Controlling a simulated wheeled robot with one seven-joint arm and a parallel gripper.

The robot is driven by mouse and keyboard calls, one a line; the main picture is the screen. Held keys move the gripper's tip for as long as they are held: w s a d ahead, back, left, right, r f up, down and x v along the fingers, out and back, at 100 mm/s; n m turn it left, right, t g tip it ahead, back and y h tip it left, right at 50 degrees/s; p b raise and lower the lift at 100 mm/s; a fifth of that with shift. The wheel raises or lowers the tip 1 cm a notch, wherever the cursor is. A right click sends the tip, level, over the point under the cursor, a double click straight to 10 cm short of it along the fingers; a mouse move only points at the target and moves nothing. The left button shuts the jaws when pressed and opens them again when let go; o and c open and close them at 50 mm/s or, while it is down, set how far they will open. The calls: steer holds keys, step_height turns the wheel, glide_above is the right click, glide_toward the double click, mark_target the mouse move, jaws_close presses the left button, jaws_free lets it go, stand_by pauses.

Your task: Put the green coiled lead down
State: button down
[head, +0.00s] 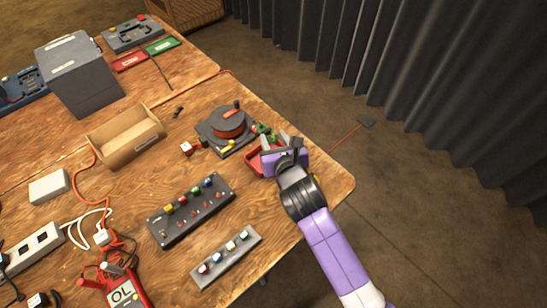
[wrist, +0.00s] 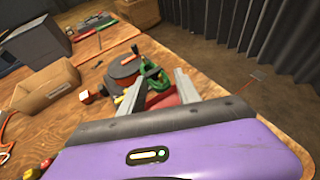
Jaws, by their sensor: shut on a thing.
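The green coiled lead (head: 264,130) shows just beyond my gripper (head: 281,141), over the far side of a small red tray (head: 254,162) near the table's right edge. In the wrist view the green lead (wrist: 151,73) lies at the tips of my gripper (wrist: 160,80), which is shut on it with the fingers some way apart. Part of the red tray (wrist: 166,99) shows below, between the fingers. My gripper hides much of the tray, and I cannot tell whether the lead touches it.
A dark reel unit with an orange disc (head: 228,122) stands close left of the lead. An open cardboard box (head: 124,137), a grey box (head: 84,85) and a button panel (head: 191,211) stand farther off. The table's right corner is bare; a grey curtain (head: 400,70) hangs beyond.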

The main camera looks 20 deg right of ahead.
step_height(320, 180, down, 9)
steer(key=shift+f+b, duration=0.1)
steer(key=shift+b, duration=0.7)
steer(key=shift+f, duration=0.25)
steer(key=c, duration=0.8)
jaws_free()
steer(key=shift+c, duration=0.2)
steer(key=shift+r, duration=0.35)
steer(key=v, duration=1.2)
steer(key=shift+s+f, duration=0.1)
